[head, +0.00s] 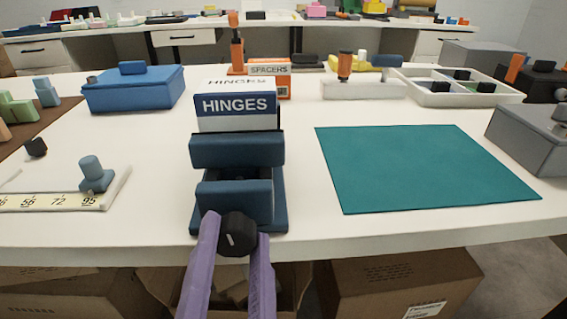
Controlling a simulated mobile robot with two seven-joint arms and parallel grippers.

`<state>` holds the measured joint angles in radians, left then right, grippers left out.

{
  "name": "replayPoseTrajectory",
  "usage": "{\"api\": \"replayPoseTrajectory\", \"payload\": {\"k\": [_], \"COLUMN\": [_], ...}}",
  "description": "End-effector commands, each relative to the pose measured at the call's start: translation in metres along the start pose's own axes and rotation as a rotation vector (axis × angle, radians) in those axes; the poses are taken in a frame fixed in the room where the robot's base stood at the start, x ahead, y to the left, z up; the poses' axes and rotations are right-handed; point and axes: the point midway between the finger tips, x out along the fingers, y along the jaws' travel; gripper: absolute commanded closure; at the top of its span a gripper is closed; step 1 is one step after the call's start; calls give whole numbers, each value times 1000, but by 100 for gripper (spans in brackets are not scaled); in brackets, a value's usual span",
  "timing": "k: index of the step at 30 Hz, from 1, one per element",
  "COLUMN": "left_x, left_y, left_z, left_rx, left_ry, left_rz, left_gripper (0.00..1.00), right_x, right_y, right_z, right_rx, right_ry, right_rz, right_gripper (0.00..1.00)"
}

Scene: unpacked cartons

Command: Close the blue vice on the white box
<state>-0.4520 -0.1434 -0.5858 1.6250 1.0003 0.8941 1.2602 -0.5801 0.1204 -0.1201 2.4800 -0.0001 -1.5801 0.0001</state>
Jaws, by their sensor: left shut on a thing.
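The blue vice (235,196) stands at the table's front edge, with two dark blue blocks across it and a dark gap between them. The white box (236,124), with a blue HINGES label, stands upright just behind the rear visible block, which hides its lower part. I cannot tell whether the box touches that block or whether another jaw stands behind it. A black knob (238,236) is at the vice's front. My left gripper (236,228), with purple fingers, is shut on the knob, one finger on each side. My right gripper is not in view.
A teal mat (425,166) lies clear at the right. A blue lidded box (133,91) and a white scale with a blue slider (94,181) are at the left. An orange SPACERS box (270,69) stands behind. Cardboard cartons (398,287) are below the table edge.

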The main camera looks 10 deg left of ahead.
Motion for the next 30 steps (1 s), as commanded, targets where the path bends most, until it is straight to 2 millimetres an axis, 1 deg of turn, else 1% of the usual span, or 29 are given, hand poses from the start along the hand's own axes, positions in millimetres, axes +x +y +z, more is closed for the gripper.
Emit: {"api": "replayPoseTrajectory", "payload": {"k": [1, 6, 12, 28, 29, 30], "left_x": [0, 0, 0, 0, 0, 0], "left_y": [1, 0, 0, 0, 0, 0], "left_z": [2, 1, 1, 1, 1, 1], "left_rx": [31, 118, 174, 193, 193, 193], "left_ry": [0, -1, -1, -2, -2, -2], "left_rz": [0, 1, 1, 2, 2, 1], "left_gripper": [100, 100, 100, 100, 51, 46], "right_x": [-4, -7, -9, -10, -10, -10], "right_y": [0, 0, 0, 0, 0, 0], "right_z": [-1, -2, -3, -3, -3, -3], "right_rx": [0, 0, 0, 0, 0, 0], "right_ry": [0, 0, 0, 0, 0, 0], "right_rz": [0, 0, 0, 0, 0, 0], "right_gripper": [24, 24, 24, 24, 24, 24]}}
